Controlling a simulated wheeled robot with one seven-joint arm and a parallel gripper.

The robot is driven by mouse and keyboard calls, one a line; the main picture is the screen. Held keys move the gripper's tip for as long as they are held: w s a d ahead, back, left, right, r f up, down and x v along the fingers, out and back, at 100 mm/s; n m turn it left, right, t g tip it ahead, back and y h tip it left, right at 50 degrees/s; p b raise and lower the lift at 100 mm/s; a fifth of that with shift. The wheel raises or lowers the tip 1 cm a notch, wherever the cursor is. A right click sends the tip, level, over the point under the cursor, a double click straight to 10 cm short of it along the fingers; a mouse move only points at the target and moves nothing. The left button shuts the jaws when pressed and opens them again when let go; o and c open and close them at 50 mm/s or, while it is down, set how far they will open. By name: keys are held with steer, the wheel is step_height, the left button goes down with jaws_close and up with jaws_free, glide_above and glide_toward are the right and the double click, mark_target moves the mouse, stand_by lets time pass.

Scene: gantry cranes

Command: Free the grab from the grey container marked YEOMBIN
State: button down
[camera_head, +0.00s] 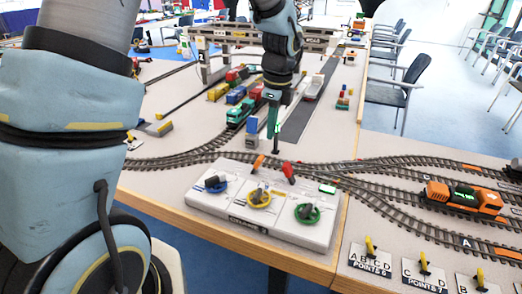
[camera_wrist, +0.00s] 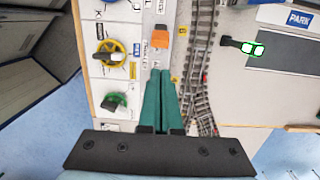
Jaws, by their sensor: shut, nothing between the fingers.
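My gripper (camera_head: 276,148) points down above the table, just behind the control box. Its green fingers are pressed together and empty, and they also show shut in the wrist view (camera_wrist: 161,72). The gantry crane (camera_head: 215,33) spans the tracks at the back, partly hidden by my arm. A pale grey container-like block (camera_head: 313,88) lies on the dark strip under the crane's right part, but no marking on it is legible. I cannot make out the grab or the name YEOMBIN.
The control box (camera_head: 228,205) has blue, yellow (camera_head: 259,198) and green (camera_head: 307,213) knobs, an orange lever (camera_head: 258,164) and a red lever (camera_head: 288,172). A train with a green locomotive (camera_head: 240,112) stands behind. An orange locomotive (camera_head: 465,198) is on the right tracks.

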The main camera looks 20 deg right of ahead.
mark_target(257, 165)
stand_by(0.3)
steer(key=f, duration=0.3)
steer(key=f+p, duration=0.1)
steer(key=f, duration=0.2)
steer(key=f+p, duration=0.1)
steer(key=f, duration=0.3)
steer(key=shift+w+a, duration=0.3)
steer(key=shift+w+r, duration=0.15)
